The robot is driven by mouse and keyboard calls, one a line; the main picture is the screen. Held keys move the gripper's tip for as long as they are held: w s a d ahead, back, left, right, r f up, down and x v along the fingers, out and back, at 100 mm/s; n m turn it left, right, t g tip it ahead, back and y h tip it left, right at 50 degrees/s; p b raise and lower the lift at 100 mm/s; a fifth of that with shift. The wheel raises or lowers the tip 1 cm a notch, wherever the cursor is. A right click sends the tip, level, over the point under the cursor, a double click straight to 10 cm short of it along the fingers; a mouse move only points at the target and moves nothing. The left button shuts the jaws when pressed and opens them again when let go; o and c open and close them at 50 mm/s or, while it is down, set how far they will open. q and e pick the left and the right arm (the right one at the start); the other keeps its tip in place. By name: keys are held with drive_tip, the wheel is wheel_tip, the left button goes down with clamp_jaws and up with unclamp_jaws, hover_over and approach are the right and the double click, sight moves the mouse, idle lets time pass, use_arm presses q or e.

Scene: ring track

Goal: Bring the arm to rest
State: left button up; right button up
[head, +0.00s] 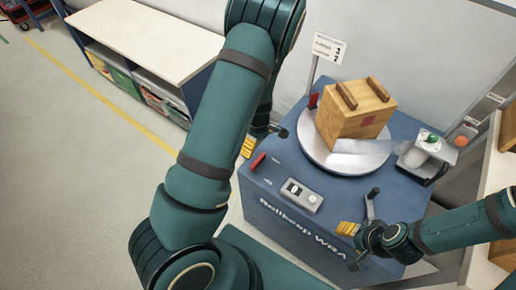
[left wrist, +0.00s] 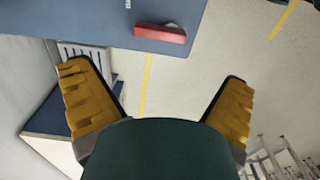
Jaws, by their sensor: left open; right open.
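My left arm reaches up through the middle of the head view and bends back down. My left gripper (head: 264,138) is partly hidden behind that arm, beside the left edge of the blue machine (head: 262,190). The left wrist view shows this gripper (left wrist: 155,78) with its yellow-padded fingers wide apart and nothing between them. My right arm comes in from the right. My right gripper (head: 350,245) is open at the machine's front right corner, by a dark crank handle (head: 371,203); I cannot tell whether they touch.
A wooden box (head: 350,120) sits on the round turntable (head: 340,168) of the machine. A red handle (head: 258,161) is close to my left gripper; it also shows in the left wrist view (left wrist: 160,33). A bench (head: 150,40) stands at upper left. The floor at left is clear.

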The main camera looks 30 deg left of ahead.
use_arm(q)
drive_tip(key=shift+r, duration=0.2)
idle(0.4)
drive_tip(key=s+d+f+m+h, duration=0.1)
drive_tip(key=s+d+f+m, duration=0.4)
drive_tip(key=s+d+m, duration=0.35)
drive_tip(key=s+d+r+m+t+h, duration=0.1)
drive_tip(key=s+d+m+h, duration=0.1)
drive_tip(key=d+m, duration=0.5)
drive_tip(key=s+d, duration=0.1)
drive_tip(key=d, duration=0.2)
drive_tip(key=shift+s+r+t+h, duration=0.3)
drive_tip(key=shift+s+r+h, duration=0.05)
drive_tip(key=shift+h, duration=0.05)
